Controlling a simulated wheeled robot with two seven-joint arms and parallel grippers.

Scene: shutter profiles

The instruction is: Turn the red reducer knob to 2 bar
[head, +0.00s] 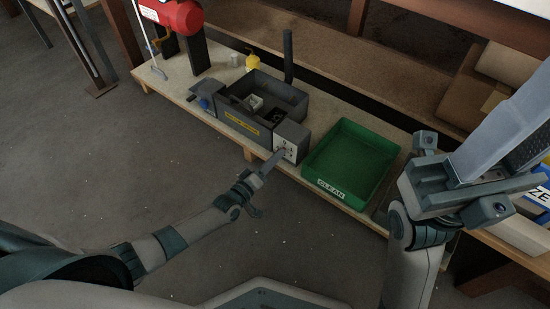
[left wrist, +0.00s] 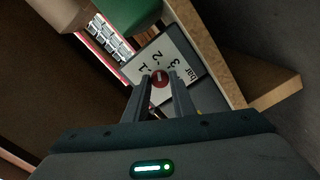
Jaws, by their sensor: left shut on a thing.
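The red reducer knob (left wrist: 160,79) sits on a white dial plate (left wrist: 181,70) marked 1, 2, 3 and bar in the left wrist view. My left gripper (left wrist: 161,82) has its two fingers on either side of the knob and is shut on it. A small pale line shows on the knob, but I cannot tell which number it points to. In the head view my left gripper (head: 267,168) reaches the white plate (head: 286,150) on the grey box's front, and the knob is too small to make out. My right gripper (head: 470,190) is raised at the right, away from the knob.
A grey open bin (head: 244,122), a yellow-topped bottle (head: 252,62) and a red machine (head: 172,14) are further left. Cardboard boxes (head: 468,92) are at the right.

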